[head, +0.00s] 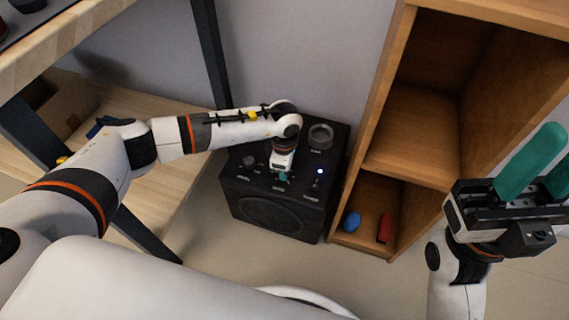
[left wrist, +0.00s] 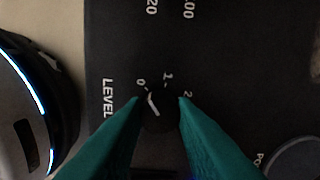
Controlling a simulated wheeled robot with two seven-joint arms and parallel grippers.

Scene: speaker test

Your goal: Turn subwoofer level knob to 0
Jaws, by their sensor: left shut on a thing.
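The black subwoofer (head: 235,192) stands on the floor beside the wooden shelf in the head view. My left gripper (head: 284,177) reaches down onto its top panel. In the left wrist view the level knob (left wrist: 160,114) is a small dark round knob beside the word LEVEL. The teal fingers of my left gripper (left wrist: 160,112) are shut on it from both sides. Its white pointer line points up-left, at or close to the 0 mark. The lower part of the knob is hard to make out. My right gripper (head: 543,170) is raised at the right, open and empty.
A wooden shelf (head: 372,120) stands right of the subwoofer, with a blue object (head: 352,221) and a red object (head: 385,228) in its lower compartment. A wooden rack (head: 168,190) with dark posts is at the left. Another larger knob (head: 321,136) sits on the panel.

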